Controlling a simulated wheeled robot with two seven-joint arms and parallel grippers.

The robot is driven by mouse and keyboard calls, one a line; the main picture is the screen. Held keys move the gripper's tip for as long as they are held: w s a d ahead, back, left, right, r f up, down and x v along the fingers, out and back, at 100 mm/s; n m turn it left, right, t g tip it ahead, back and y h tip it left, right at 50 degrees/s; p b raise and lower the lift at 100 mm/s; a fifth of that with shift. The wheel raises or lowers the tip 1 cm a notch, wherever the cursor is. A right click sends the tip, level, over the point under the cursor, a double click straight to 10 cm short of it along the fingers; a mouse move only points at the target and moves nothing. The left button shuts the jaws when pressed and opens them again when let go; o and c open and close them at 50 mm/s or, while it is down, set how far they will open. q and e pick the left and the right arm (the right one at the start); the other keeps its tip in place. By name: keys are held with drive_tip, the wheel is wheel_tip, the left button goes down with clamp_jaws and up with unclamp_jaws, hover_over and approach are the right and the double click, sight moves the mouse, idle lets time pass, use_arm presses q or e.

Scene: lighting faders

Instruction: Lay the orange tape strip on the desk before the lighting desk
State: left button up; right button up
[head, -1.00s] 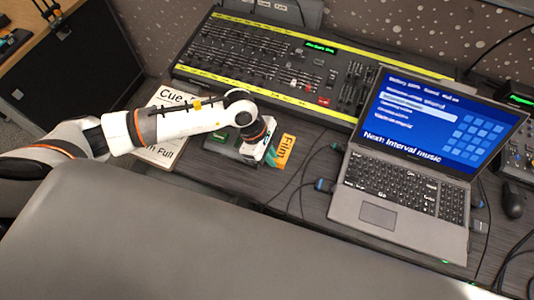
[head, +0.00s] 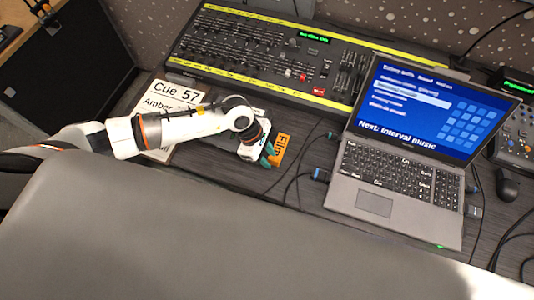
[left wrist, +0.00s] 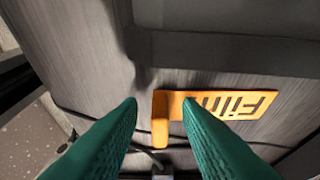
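The orange tape strip (head: 281,150), with dark lettering reading "Film", shows on the grey desk top before the lighting desk (head: 268,60). My left gripper (head: 267,157) is at the strip's left end, its green fingers pointing down. In the left wrist view the strip (left wrist: 228,104) extends right from between my left gripper's fingertips (left wrist: 160,106). A short orange tab at its left end stands between the fingers, with gaps visible on both sides. The fingers are apart. Whether the strip lies fully flat is hard to tell. My right gripper is not in view.
An open laptop (head: 393,190) stands to the right, with cables (head: 312,174) between it and the strip. A cue sheet (head: 172,107) lies to the left, partly under my arm. A mouse (head: 507,185) is at far right. Bare desk shows in front of the strip.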

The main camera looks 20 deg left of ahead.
use_arm(q)
drive_tip(key=shift+r, duration=0.2)
drive_tip(key=shift+a+r, duration=0.15)
drive_tip(key=shift+r, duration=0.05)
drive_tip(key=b+v, duration=0.1)
drive_tip(key=v, duration=1)
drive_tip(key=shift+r, duration=0.2)
